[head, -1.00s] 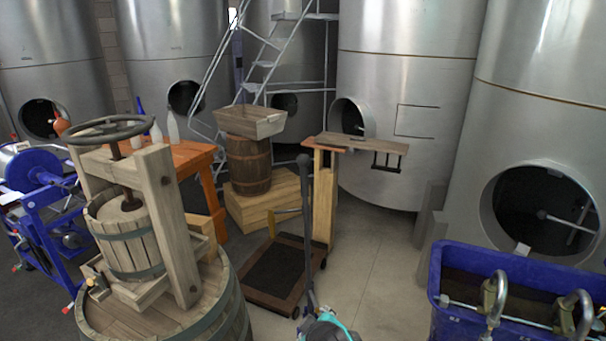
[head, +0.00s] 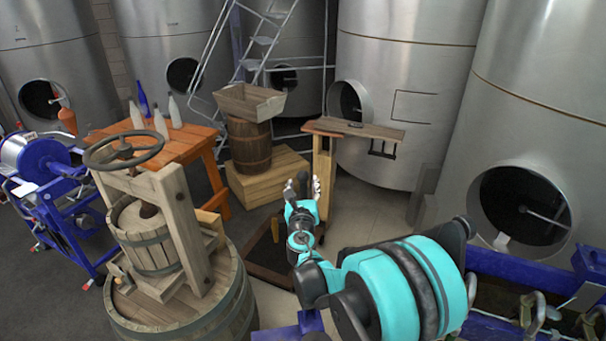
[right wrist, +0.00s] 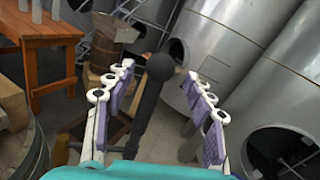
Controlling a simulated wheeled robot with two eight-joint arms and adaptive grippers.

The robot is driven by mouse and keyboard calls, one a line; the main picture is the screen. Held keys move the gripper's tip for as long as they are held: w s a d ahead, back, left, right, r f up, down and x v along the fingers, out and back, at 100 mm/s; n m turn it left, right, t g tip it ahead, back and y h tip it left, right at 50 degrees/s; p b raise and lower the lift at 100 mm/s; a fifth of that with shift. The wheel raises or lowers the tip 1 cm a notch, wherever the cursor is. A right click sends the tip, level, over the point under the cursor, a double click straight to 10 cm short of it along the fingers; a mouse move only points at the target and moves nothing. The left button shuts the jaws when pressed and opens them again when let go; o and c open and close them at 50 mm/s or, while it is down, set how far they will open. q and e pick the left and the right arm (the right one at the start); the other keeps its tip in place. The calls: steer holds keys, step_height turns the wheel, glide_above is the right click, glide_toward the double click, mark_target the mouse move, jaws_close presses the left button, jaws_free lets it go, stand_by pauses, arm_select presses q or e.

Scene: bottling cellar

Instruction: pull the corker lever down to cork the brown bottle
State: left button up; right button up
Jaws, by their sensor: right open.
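The corker lever is a dark rod with a round knob. In the right wrist view the lever (right wrist: 146,112) stands between the two fingers, with its knob (right wrist: 159,66) near the fingertips. My right gripper (head: 303,186) is open around it; the fingers (right wrist: 158,80) stand apart on either side of the knob. In the head view my right arm hides most of the lever and the corker below. No brown bottle shows at the lever. My left gripper is out of view.
A wooden press (head: 150,235) on a large barrel stands left of my arm. An orange table (head: 190,145) with several bottles stands behind it. A wooden platform scale (head: 322,160) stands just beyond my gripper.

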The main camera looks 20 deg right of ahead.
mark_target(303, 181)
steer(key=x, duration=0.4)
steer(key=shift+w+d, duration=0.1)
steer(key=shift+w, duration=0.1)
jaws_close()
